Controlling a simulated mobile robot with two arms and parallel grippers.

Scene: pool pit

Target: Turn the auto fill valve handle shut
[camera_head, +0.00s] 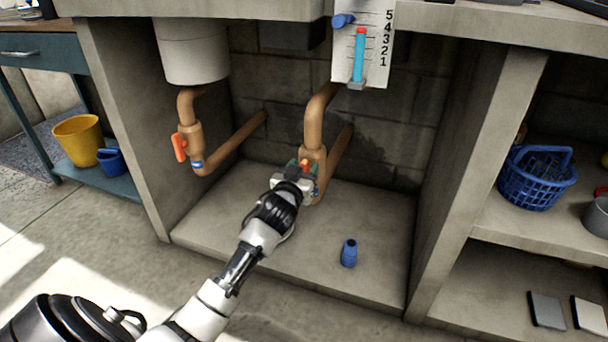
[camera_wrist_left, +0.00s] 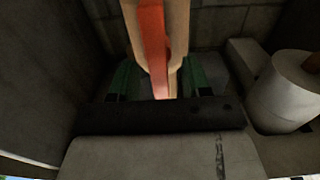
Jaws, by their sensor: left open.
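An orange-red valve handle (camera_head: 304,164) is on the middle copper-coloured pipe (camera_head: 318,112), below the level gauge. My left gripper (camera_head: 304,178) is at this valve and hides most of it. In the left wrist view the handle (camera_wrist_left: 154,45) runs lengthwise between the two green-edged fingers (camera_wrist_left: 157,88). The fingers are open, with a gap on either side of the handle. A second valve with an orange handle (camera_head: 179,147) is on the left pipe (camera_head: 196,140), and that handle stands roughly upright. I see no label naming either valve. My right gripper is not in view.
The gauge board (camera_head: 372,70) hangs above the middle pipe. A blue bottle-like object (camera_head: 349,253) stands on the alcove floor, right of my arm. Concrete side walls (camera_head: 122,110) bound the alcove. A blue basket (camera_head: 535,180) sits on the right shelf, a yellow bucket (camera_head: 77,140) at left.

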